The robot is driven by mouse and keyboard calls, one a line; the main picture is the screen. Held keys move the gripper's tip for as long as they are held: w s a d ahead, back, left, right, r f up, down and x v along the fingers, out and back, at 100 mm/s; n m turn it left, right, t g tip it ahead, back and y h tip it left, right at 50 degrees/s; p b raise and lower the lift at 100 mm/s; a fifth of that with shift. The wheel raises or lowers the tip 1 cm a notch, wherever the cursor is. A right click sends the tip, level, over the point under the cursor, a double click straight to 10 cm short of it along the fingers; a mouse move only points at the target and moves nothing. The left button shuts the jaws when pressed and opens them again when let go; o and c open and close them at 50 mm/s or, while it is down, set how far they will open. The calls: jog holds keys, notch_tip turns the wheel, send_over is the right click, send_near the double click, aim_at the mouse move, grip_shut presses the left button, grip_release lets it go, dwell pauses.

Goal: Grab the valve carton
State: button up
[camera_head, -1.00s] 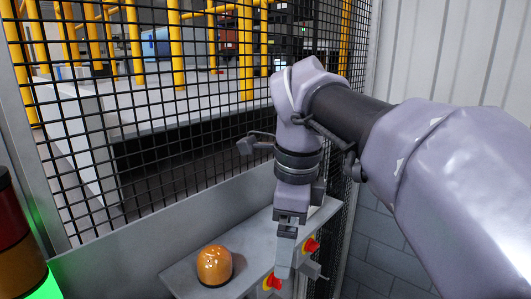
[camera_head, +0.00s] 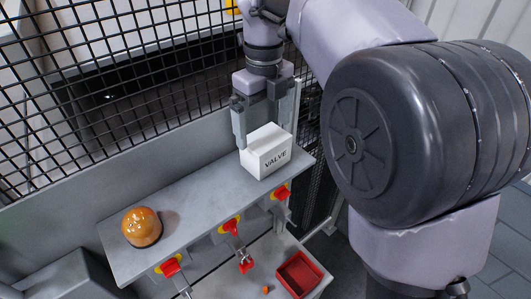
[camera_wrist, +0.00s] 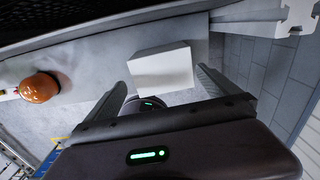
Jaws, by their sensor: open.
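The valve carton (camera_head: 268,153) is a white box marked VALVE, upright near the right end of the grey shelf (camera_head: 190,200). My gripper (camera_head: 258,130) is open and points down at the carton, with one finger beside its left side and the other behind it in the head view. In the wrist view the carton (camera_wrist: 162,68) lies between the two spread fingers (camera_wrist: 160,88), apart from both as far as I can see. The carton's far side is hidden in the head view.
An orange dome lamp (camera_head: 141,227) stands on the shelf's left part. Red rotary switches (camera_head: 230,226) on yellow plates line the shelf's front. A red bin (camera_head: 300,274) sits on a lower ledge. Black wire mesh (camera_head: 110,90) rises behind the shelf.

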aim_at(265, 138)
notch_tip(265, 138, down, 7)
jog(key=shift+r, duration=0.2)
jog(key=shift+w+d+f, duration=0.2)
jog(key=shift+f, duration=0.05)
jog(key=c, duration=1.5)
